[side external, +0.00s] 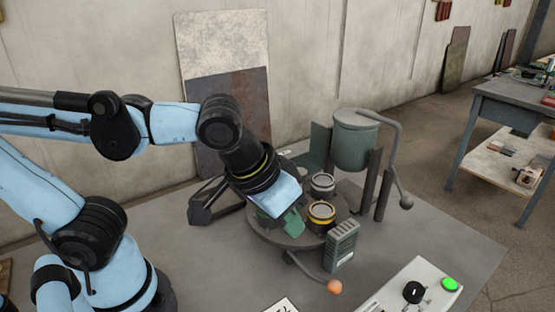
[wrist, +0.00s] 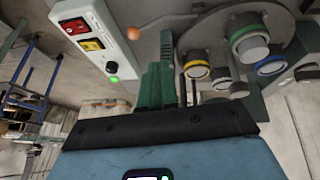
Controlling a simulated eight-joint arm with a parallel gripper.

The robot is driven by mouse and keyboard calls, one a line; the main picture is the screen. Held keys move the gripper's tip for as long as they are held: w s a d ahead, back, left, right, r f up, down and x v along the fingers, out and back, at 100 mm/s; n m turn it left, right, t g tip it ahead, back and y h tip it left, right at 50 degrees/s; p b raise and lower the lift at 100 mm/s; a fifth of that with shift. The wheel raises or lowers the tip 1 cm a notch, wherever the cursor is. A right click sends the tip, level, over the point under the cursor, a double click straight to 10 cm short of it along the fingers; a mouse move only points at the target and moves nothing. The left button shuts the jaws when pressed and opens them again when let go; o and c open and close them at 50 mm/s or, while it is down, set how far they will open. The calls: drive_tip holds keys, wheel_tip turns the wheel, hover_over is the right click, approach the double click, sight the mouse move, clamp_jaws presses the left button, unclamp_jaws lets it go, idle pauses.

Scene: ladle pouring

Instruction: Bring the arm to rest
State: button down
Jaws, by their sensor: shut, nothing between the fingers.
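My gripper (side external: 294,224) has green fingers and hangs from the blue and black arm in the side view. It is over or beside the near left part of a round grey turntable (side external: 270,236); the exact gap cannot be told. In the wrist view the green fingers of my gripper (wrist: 165,40) are together and hold nothing. Cups stand on the turntable, including a yellow-ringed cup (side external: 321,214) and a pale-ringed cup (side external: 322,186). The wrist view also shows a green-ringed cup (wrist: 249,42). The arm hides part of the turntable.
A green tank (side external: 356,145) with a bent pipe stands behind the turntable. A green vented box (side external: 341,246) and an orange ball handle (side external: 334,287) are in front. A control box (side external: 410,290) sits at the near right. The table (side external: 215,275) is bare at the near left.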

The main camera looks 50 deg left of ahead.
drive_tip(key=shift+d+x, duration=1.05)
drive_tip(key=shift+x, duration=3.5)
drive_tip(key=s+a+r+h, duration=0.3)
drive_tip(key=a+r, duration=0.3)
drive_tip(key=a, duration=0.1)
drive_tip(key=shift+a+r+n, duration=0.2)
drive_tip(key=shift+a+n, duration=0.05)
drive_tip(key=shift+n, duration=0.15)
drive_tip(key=shift+s, duration=0.1)
